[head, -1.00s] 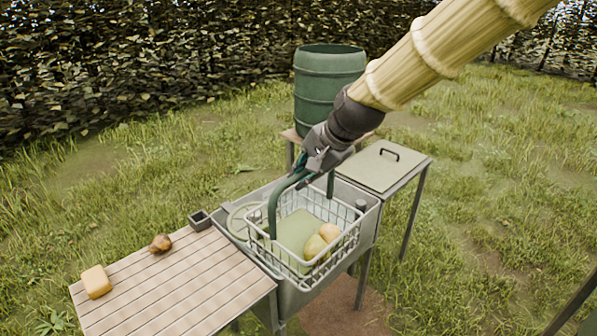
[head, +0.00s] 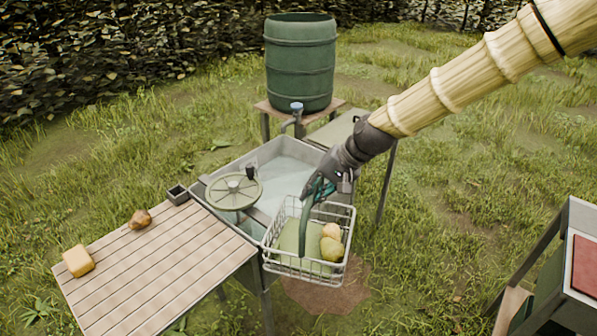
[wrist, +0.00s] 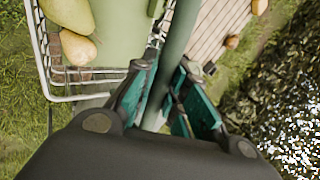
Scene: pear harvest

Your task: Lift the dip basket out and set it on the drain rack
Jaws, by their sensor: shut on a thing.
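The dip basket (head: 345,222) is white wire with a green handle (head: 307,225). It hangs over the near right corner of the metal trough (head: 226,163), and I cannot tell whether it touches the rim. Two yellow-green pears (head: 331,240) lie in its right side beside a pale green panel (head: 290,236). My gripper (head: 318,190) is shut on the handle's top. In the wrist view the fingers (wrist: 172,98) pinch the handle (wrist: 180,35), with the pears (wrist: 76,48) and basket wire (wrist: 43,62) at left. The slatted wooden rack (head: 160,268) stands left of the trough.
A yellow block (head: 78,261) and a brown lump (head: 139,220) lie on the slats. A green barrel (head: 300,65) with a tap stands behind. A red-topped stand (head: 585,265) is at right.

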